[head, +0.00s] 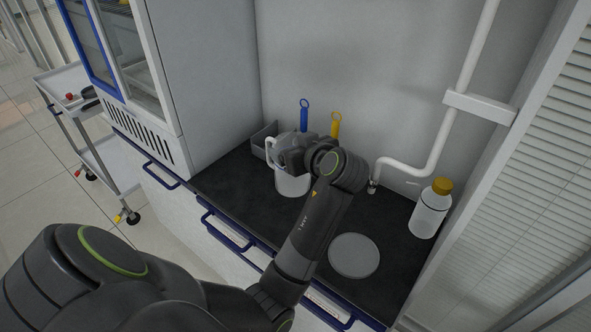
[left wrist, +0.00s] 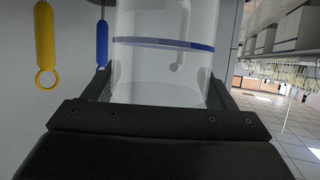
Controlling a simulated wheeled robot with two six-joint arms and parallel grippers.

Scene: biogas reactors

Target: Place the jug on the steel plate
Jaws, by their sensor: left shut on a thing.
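The jug (head: 291,186) is a pale, translucent vessel with a handle on its left side. It stands upright at the back of the dark counter, partly hidden by my left gripper (head: 289,160). In the left wrist view the jug (left wrist: 165,65) fills the space between both fingers of my left gripper (left wrist: 160,88), with a blue band around it. My left gripper is shut on the jug. I cannot tell whether the jug's base touches the counter. The steel plate (head: 354,256) is a bare grey disc on the counter, to the right and nearer. My right gripper is out of view.
A bottle with a yellow cap (head: 432,208) stands at the right, by a white pipe (head: 436,150). A blue tool (head: 304,115) and a yellow tool (head: 335,124) hang on the back wall. A grey bin (head: 262,140) stands behind the jug. A tall cabinet (head: 205,75) borders the left.

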